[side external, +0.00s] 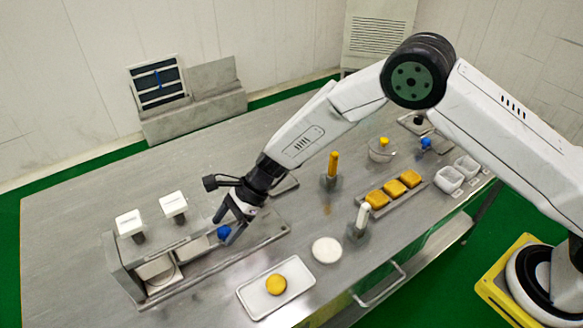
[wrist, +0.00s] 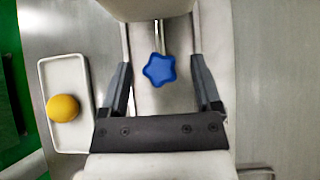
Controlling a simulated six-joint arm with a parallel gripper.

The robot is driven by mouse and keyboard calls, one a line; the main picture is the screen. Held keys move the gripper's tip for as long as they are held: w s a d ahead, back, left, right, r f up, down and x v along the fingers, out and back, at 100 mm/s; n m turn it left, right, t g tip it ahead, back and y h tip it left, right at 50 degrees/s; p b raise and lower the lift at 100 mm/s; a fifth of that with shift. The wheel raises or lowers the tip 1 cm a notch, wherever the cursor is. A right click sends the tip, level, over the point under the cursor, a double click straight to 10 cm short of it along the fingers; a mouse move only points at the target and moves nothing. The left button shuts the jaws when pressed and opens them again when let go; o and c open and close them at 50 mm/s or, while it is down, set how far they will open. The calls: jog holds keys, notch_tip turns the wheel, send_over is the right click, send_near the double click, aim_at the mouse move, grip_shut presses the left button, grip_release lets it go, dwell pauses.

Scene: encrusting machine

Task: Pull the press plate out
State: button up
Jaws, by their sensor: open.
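The encrusting machine (side external: 160,262) is a low metal housing at the left of the table in the side view. A blue star-shaped knob (side external: 224,232) sticks out of its right side. In the wrist view the blue knob (wrist: 159,71) sits on a thin metal rod (wrist: 158,37) running up to the machine body (wrist: 160,8). The press plate itself cannot be told apart inside the housing. My gripper (side external: 227,227) is open at the knob. In the wrist view the fingers of my gripper (wrist: 161,68) stand either side of the knob, with a gap on both sides.
A white tray (side external: 296,272) with a yellow ball (side external: 276,284) lies at the front. A white disc (side external: 327,250), a white-handled tool (side external: 362,218) and a yellow-handled tool (side external: 333,165) stand to the right. Two white-topped blocks (side external: 173,204) rise from the machine. The table's left part is clear.

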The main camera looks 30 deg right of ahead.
jog(key=shift+a+f, duration=0.1)
jog(key=shift+f, duration=0.05)
jog(key=shift+c, duration=0.2)
grip_shut()
dwell(1.2)
